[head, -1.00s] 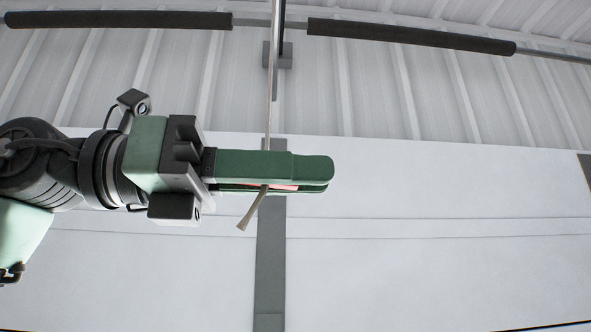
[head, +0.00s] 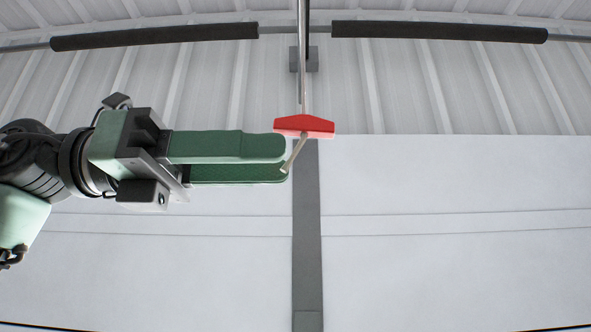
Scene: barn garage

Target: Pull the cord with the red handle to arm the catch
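The red handle (head: 304,126) hangs in the middle of the head view, on a thin cord (head: 302,75) that comes down from above. A short pale tail (head: 294,154) sticks out below the handle, tilted down to the left. My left gripper (head: 282,160) comes in from the left with its green fingers parted and nothing held between them. Its fingertips are just left of and below the handle, close to the tail in the picture. I cannot tell whether they touch the tail. The catch cannot be made out. My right gripper is not in view.
A dark padded bar (head: 155,36) and a second one (head: 438,31) run along the top on a rail. A grey vertical strip (head: 307,230) runs down the pale panel (head: 440,185) behind the handle. The space right of the handle is clear.

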